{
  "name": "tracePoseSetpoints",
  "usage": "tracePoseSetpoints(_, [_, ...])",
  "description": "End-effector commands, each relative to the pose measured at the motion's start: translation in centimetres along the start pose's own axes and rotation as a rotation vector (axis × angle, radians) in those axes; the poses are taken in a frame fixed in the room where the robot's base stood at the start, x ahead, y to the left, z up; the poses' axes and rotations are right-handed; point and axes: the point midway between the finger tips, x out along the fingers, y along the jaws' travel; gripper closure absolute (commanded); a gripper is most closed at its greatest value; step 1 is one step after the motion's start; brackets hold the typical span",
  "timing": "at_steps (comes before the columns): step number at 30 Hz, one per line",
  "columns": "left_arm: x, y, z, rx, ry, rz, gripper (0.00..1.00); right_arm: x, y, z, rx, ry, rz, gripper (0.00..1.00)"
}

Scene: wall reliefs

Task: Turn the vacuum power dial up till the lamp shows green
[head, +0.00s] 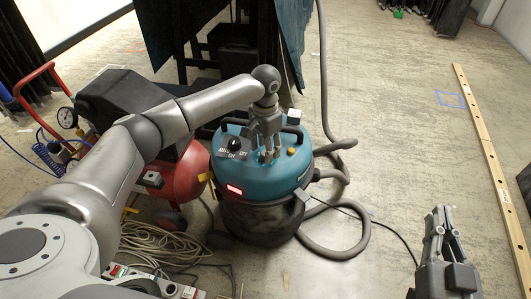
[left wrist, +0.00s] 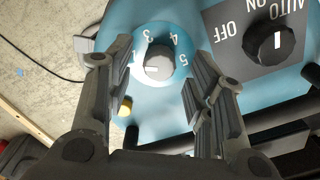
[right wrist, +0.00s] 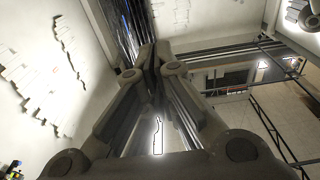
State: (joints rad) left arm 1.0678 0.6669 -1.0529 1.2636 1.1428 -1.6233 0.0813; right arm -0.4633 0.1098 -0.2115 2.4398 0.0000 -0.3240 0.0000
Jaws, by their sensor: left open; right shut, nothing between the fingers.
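The vacuum (head: 286,178) is a teal-topped drum on the floor. My left gripper (head: 268,153) points down at the lid, open, with one finger on each side of the dial in the left wrist view (left wrist: 163,58). I cannot tell whether the fingers touch it. In the head view the gripper mostly hides the dial. The lamp (head: 235,190) on the vacuum's front glows red. My right gripper (head: 440,218) is shut and empty, away at the right.
A black AUTO/ON/OFF knob (left wrist: 276,42) sits beside the dial, and a yellow button (head: 291,151) is on the lid. A red compressor (head: 184,177) stands close at left. A grey hose (head: 352,246) loops at right; coiled cable (head: 160,246) lies in front.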

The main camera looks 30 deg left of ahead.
Motion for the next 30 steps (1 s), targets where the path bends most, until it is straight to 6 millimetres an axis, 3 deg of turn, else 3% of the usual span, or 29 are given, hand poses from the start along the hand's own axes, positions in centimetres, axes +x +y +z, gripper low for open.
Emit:
tracePoseSetpoints(7, [1.4, 0.0, 0.0, 0.001, 0.0, 0.0, 0.51, 0.1, -0.3, -2.1, 0.003, 0.122, -0.006, 1.0])
tracePoseSetpoints(18, [1.6, 0.0, 0.0, 0.001, 0.001, 0.0, 0.52, 0.0, -0.3, -2.6, 0.004, 0.143, -0.007, 1.0])
tracePoseSetpoints(28, [1.6, 0.0, 0.0, 0.001, 0.001, 0.0, 0.95, 0.0, -0.3, -2.6, 0.004, 0.141, -0.007, 1.0])
tracePoseSetpoints(30, [1.6, 0.0, 0.0, 0.001, 0.001, 0.0, 0.98, 0.0, -0.3, -2.6, 0.003, 0.141, -0.007, 1.0])
